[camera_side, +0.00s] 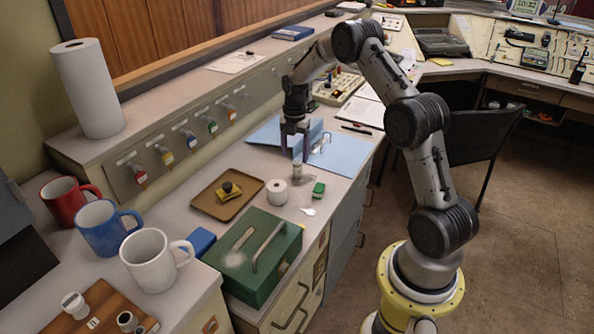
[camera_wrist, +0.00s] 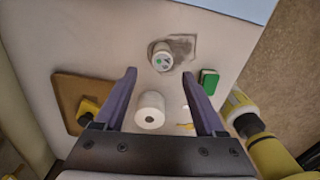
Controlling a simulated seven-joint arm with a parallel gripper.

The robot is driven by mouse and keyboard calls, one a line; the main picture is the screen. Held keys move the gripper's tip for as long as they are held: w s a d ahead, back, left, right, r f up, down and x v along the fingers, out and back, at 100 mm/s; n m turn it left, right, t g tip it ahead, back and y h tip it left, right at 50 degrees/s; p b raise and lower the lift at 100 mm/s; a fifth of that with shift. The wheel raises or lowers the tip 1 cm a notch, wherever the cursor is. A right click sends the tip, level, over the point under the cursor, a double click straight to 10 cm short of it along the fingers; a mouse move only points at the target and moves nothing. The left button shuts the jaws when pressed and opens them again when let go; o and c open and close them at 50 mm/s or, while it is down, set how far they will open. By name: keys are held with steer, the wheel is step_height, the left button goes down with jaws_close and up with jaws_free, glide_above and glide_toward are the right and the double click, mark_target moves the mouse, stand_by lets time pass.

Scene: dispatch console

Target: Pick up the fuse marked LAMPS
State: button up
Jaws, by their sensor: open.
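No marking reading LAMPS is legible in either view. A small white cylinder (camera_side: 297,170) stands upright on the counter below my gripper (camera_side: 295,152). My gripper (camera_wrist: 160,74) is open, points down and holds nothing. At the lower left of the side view, a white capped piece (camera_side: 74,304) and a dark-topped piece (camera_side: 127,320) sit on a wooden board (camera_side: 100,299); whether either is a fuse I cannot tell.
A white roll (camera_side: 277,191), a green block (camera_side: 318,190) and a brown tray (camera_side: 206,204) with a yellow-and-black item lie close by. A green metal box (camera_side: 262,276) stands in front. Blue folders (camera_side: 345,154) lie behind. Mugs (camera_side: 152,262) stand at left.

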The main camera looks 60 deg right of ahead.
mark_target(297, 162)
steer(key=shift+d+f, duration=0.25)
steer(key=shift+f, duration=1.1)
steer(key=shift+d+f, duration=0.2)
steer(key=shift+f, duration=1.1)
jaws_close()
